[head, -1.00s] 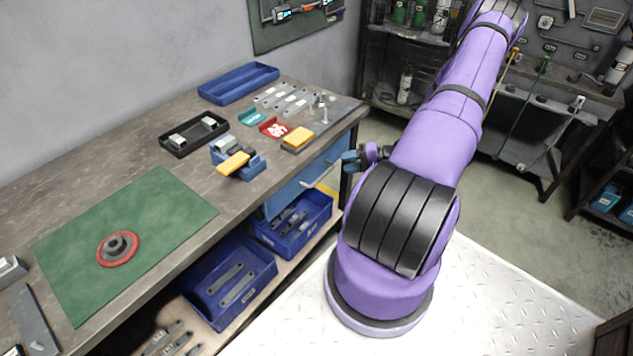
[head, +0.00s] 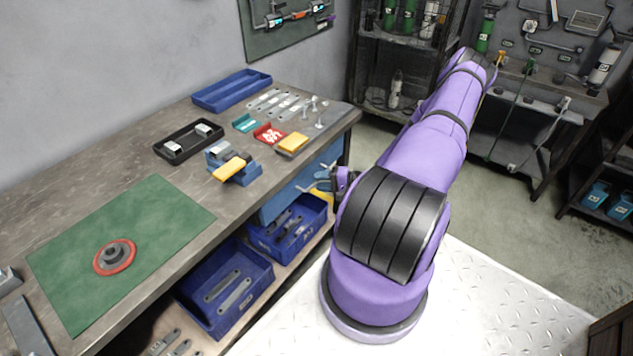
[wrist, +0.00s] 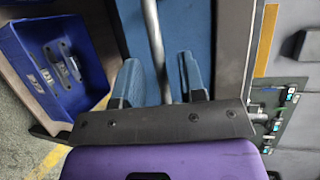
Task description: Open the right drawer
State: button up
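The blue drawer (head: 288,200) is under the right end of the workbench, and its front looks flush with the bench. Its pale bar handle (head: 308,187) runs along the front. In the wrist view, the drawer front (wrist: 190,25) is a blue panel and the handle (wrist: 152,30) is a grey metal bar running down between my fingers. My gripper (wrist: 158,66) is open, with one blue finger on each side of the bar and gaps visible on both sides. In the head view my gripper (head: 326,184) is partly hidden by my arm, beside the handle.
The workbench (head: 70,195) carries a green mat (head: 160,215), trays and small brackets. Blue bins (head: 262,270) with metal parts stand on the shelf below, close to the drawer. Open floor (head: 500,210) lies to the right, before a shelf rack.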

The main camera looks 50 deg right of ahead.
jog(key=shift+x, duration=0.95)
